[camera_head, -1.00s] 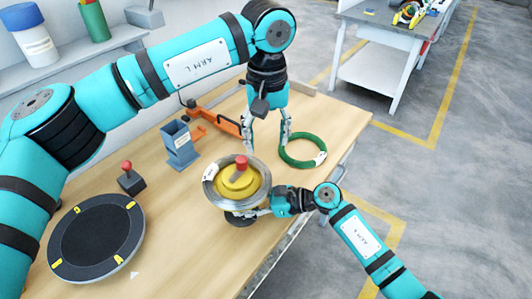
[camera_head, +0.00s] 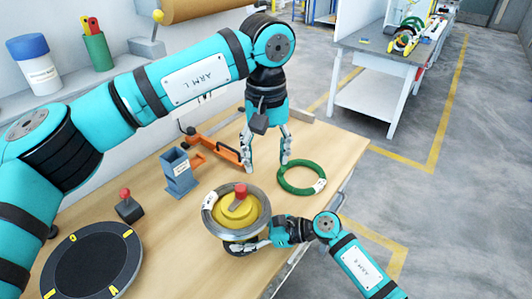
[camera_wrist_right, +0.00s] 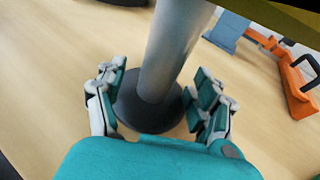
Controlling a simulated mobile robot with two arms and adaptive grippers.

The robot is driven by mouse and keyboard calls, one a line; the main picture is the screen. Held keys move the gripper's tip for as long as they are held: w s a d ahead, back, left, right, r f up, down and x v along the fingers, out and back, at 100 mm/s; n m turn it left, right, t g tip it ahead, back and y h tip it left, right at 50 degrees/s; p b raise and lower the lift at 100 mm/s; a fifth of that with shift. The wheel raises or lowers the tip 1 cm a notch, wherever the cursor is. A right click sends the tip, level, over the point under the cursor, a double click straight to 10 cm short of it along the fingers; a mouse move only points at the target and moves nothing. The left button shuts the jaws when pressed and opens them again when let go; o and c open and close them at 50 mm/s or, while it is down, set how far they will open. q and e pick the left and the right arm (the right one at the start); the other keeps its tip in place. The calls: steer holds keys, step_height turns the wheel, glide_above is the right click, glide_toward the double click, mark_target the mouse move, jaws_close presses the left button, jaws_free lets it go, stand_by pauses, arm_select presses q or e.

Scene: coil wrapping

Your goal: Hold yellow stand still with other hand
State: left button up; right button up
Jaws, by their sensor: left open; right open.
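The yellow stand (camera_head: 232,215) is upright on the wooden table, with a red knob (camera_head: 241,190) on top and a grey coil (camera_head: 214,222) lying around its yellow top. In the right wrist view its grey column (camera_wrist_right: 168,55) rises from a round dark base (camera_wrist_right: 150,112). My right gripper (camera_head: 248,245) is low at the stand. In its wrist view the open fingers (camera_wrist_right: 158,92) stand on either side of the column, with gaps visible. My left gripper (camera_head: 266,166) is open and empty, pointing down behind the stand, beside the green coil (camera_head: 284,183).
A black turntable (camera_head: 92,265) with yellow marks lies at the front left. A red-knobbed joystick box (camera_head: 128,208), a blue-grey holder (camera_head: 180,178) and an orange tool (camera_head: 217,146) are on the table. The table's right edge is close to my right arm.

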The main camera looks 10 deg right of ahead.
steer(key=shift+d+f, duration=0.15)
steer(key=shift+f, duration=0.15)
steer(key=shift+d+r, duration=0.15)
steer(key=shift+d, duration=0.3)
steer(key=v, duration=1)
steer(key=shift+s+d+r, duration=0.25)
steer(key=shift+r, duration=0.15)
steer(key=shift+d, duration=0.15)
